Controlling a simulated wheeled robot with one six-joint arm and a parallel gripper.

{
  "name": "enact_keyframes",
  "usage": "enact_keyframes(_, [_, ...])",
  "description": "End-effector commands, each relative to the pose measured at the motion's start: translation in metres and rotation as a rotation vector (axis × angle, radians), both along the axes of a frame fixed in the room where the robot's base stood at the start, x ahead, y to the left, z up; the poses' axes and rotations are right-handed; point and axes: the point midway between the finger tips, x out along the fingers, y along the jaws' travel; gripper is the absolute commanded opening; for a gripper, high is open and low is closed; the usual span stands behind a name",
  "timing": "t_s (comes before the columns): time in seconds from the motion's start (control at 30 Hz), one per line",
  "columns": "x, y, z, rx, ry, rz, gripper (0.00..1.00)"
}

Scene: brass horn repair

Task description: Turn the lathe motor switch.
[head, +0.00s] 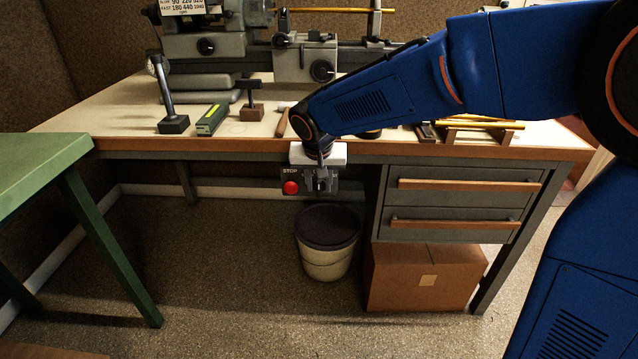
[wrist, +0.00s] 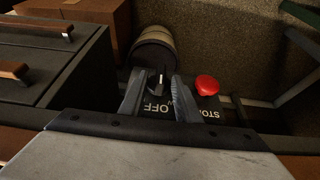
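The dark switch box hangs under the front edge of the bench, with a red stop button (head: 291,188) on its left in the head view. In the wrist view the box's face (wrist: 163,108) shows the words OFF and, upside down, STOP, beside the red button (wrist: 207,85). A small dark knob (wrist: 158,79) with a white mark shows between my fingertips. My gripper (head: 322,186) is in front of the box, right of the button. In the wrist view my gripper (wrist: 161,84) has its fingers apart, one on each side of the knob; I cannot tell contact.
A lidded bin (head: 328,262) stands on the floor below. Two drawers (head: 460,190) with wooden handles are right of the switch, above a cardboard box (head: 425,292). A green table (head: 40,165) is at the left. The lathe (head: 312,60) and tools are on the bench.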

Motion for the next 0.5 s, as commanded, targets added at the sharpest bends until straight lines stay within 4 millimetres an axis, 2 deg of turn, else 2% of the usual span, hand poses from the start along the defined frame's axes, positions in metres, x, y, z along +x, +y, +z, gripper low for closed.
enact_keyframes(0.17, [0.0000,0.0000,0.0001,0.000,0.000,0.000,0.27])
enact_keyframes(0.27, [-0.0001,0.0000,0.0002,0.000,0.000,0.000,0.03])
enact_keyframes(0.3, [-0.0001,0.0000,0.0002,0.000,0.000,0.000,0.00])
enact_keyframes(0.5, [-0.0001,0.0003,0.0003,-0.004,0.000,0.001,0.00])
